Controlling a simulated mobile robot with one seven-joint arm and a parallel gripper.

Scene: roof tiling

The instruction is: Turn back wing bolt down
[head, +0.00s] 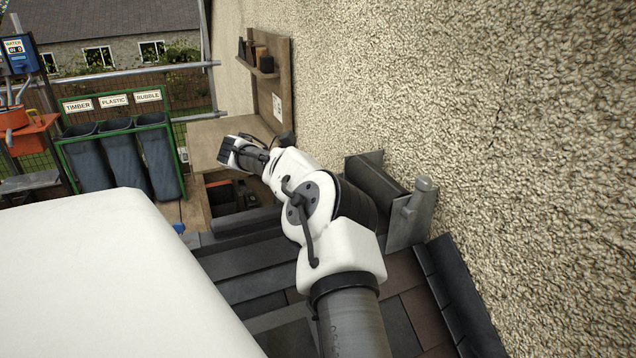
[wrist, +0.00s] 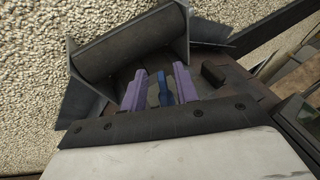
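In the wrist view, a blue part, which looks like the wing bolt (wrist: 162,88), stands between the two purple fingers of my gripper (wrist: 158,84). The fingers are apart, one on each side of it. A gap shows on its left; it is nearer the right finger, and I cannot tell whether it touches. A dark roller (wrist: 130,42) lies between metal end plates just beyond the fingers. My fingertips and the blue part are not visible there.
The pebbledash wall (head: 500,110) rises close on the right. Dark roof tiles (head: 240,260) lie under my arm. A wooden bench (head: 217,137) and shelf stand beyond. Labelled bins (head: 122,160) stand at the left. A small dark block (wrist: 213,74) sits right of the fingers.

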